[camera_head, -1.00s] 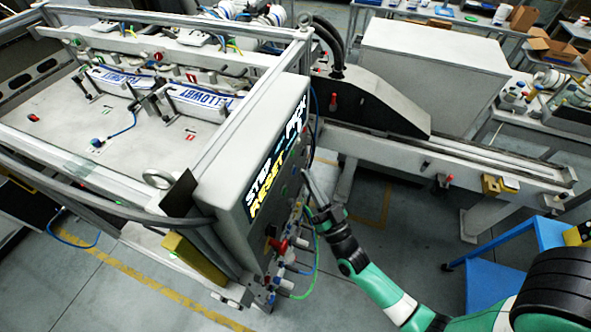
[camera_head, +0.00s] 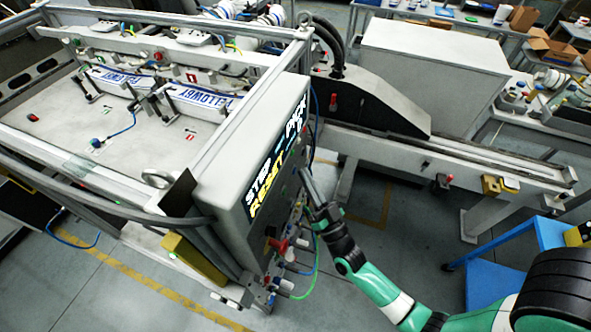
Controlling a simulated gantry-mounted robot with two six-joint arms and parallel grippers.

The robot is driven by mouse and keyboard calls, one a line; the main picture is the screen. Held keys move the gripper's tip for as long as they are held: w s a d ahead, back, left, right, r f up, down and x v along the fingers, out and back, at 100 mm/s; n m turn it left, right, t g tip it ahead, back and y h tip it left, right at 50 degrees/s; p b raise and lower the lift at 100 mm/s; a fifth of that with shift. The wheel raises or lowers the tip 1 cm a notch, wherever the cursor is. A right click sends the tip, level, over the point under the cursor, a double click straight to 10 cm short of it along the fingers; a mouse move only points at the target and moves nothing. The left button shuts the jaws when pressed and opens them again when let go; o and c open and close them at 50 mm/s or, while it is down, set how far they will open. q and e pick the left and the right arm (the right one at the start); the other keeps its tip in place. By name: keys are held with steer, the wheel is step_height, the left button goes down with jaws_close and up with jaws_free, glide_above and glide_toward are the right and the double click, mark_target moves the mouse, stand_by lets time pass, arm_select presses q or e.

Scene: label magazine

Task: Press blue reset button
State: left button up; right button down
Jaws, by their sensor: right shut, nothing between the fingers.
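The control panel (camera_head: 262,216) is the side face of a grey box, with a screen (camera_head: 275,178) reading words such as "STEP" and "RESET". My right gripper (camera_head: 305,172) is shut and empty, its fingertips at or very close to the panel face, right of the screen. I cannot tell whether they touch it. The blue reset button cannot be made out; the panel is seen at a steep angle and the gripper covers part of it. My left gripper is not in view.
A red switch (camera_head: 278,245) and cable plugs with a green cable (camera_head: 312,278) stick out below the screen. The label magazine frame (camera_head: 120,205) stands left. A conveyor rail (camera_head: 400,153) runs behind the gripper. A blue step stand (camera_head: 495,275) is at right. Floor below is open.

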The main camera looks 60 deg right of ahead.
steer(key=shift+w, duration=0.4)
steer(key=shift+s, duration=0.1)
stand_by(0.5)
steer(key=shift+s, duration=0.75)
steer(key=s, duration=0.5)
steer(key=shift+d+b, duration=0.35)
steer(key=shift+d, duration=0.05)
stand_by(0.5)
